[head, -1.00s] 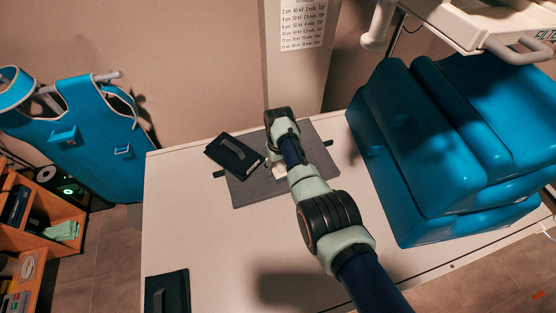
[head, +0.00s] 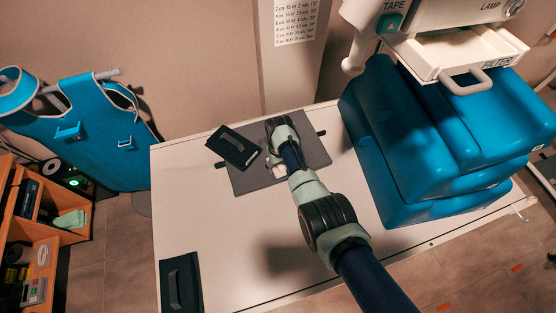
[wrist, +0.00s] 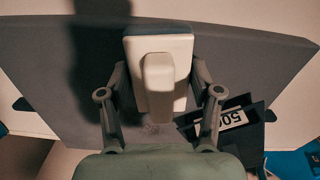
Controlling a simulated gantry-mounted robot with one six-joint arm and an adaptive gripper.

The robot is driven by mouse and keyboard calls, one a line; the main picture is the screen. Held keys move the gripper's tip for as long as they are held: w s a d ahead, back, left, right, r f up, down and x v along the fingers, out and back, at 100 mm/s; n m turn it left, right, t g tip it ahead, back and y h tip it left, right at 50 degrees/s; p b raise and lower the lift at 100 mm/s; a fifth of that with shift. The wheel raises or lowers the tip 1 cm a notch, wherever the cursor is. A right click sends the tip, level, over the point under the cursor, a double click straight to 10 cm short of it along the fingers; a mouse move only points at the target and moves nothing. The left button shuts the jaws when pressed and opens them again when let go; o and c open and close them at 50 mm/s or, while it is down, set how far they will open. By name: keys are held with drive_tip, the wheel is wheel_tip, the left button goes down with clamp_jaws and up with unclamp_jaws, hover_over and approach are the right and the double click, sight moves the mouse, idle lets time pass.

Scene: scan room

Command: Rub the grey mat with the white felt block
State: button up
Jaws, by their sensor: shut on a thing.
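The grey mat (head: 312,150) lies flat near the back edge of the white table, and fills much of the wrist view (wrist: 50,65). My gripper (wrist: 160,80) is shut on the raised grip of the white felt block (wrist: 133,48), one finger on each side. The block is over the mat; I cannot tell whether its underside touches it. In the head view my wrist mostly hides the block (head: 272,161) and my gripper (head: 279,168). A faint scribble-like mark (wrist: 155,128) shows on the mat just below the block in the wrist view.
A black case (head: 234,148) with a handle overlaps the mat's left corner; its white label shows in the wrist view (wrist: 232,120). Another dark case (head: 181,285) lies at the table's front left. Blue cushions (head: 400,140) are stacked at right. The table's front middle is clear.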

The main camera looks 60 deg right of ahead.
wheel_tip(320, 180, up, 6)
drive_tip(key=p, duration=0.5)
drive_tip(key=shift+p, duration=0.35)
drive_tip(key=shift+r, duration=0.1)
wheel_tip(320, 180, up, 3)
drive_tip(key=p, duration=0.3)
